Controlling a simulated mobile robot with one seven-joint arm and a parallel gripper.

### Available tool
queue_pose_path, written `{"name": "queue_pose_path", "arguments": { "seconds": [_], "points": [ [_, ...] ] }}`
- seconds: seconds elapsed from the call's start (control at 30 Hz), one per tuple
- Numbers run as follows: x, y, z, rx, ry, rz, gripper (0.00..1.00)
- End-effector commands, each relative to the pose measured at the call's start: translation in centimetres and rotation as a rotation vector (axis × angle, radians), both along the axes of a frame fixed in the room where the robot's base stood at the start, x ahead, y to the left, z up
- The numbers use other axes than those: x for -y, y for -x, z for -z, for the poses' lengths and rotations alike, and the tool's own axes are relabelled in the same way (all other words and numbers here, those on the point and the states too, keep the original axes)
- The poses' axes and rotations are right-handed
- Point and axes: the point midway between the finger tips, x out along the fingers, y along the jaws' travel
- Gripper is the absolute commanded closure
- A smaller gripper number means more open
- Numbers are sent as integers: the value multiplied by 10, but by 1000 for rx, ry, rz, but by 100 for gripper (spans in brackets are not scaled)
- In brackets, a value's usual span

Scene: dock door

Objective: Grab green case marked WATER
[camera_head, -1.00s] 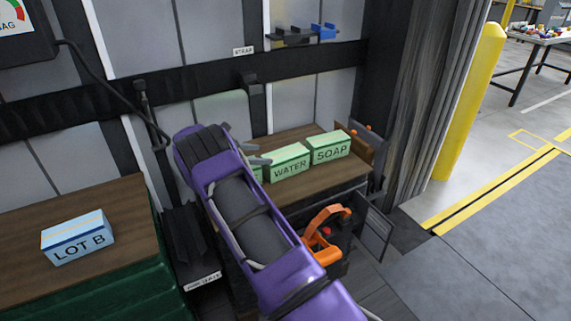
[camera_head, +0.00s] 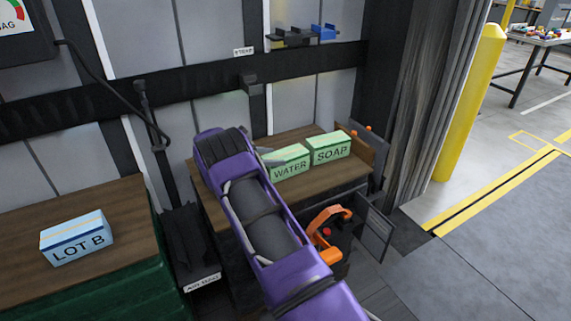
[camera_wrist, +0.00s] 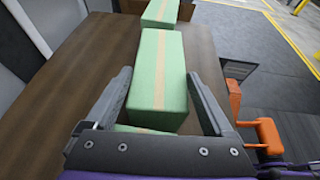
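The green WATER case (camera_head: 289,163) stands on a brown wooden top, left of the green SOAP case (camera_head: 329,148). In the wrist view, a green case with a tan tape stripe (camera_wrist: 158,85) lies between my open fingers; by its place in the row it is the WATER case, though no lettering shows there. My gripper (camera_wrist: 160,78) has one finger on each side of it, with no clear grip. Another green case (camera_wrist: 160,12) lies beyond, and part of a third (camera_wrist: 140,129) shows under my palm. In the head view, my arm hides most of the gripper.
The wooden top (camera_head: 352,182) has bare room beside the cases. An orange-handled item (camera_head: 327,232) sits below its front edge. A blue LOT B box (camera_head: 77,237) stands on a separate wooden top at left. A yellow post (camera_head: 470,100) stands at right.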

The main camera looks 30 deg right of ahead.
Motion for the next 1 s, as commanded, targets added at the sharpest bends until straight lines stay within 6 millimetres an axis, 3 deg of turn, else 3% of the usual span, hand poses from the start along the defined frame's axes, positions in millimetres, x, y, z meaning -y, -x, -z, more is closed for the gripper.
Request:
{"name": "queue_pose_path", "arguments": {
  "seconds": [0.03, 0.3, 0.67, 1.0],
  "points": [
    [0, 0, 0, 0, 0, 0, 52],
    [0, 0, 0, 0, 1, 0, 100],
    [1, -1, -9, 5, 6, 1, 100],
    [1, -1, -65, 7, 5, 0, 100]
  ]
}}
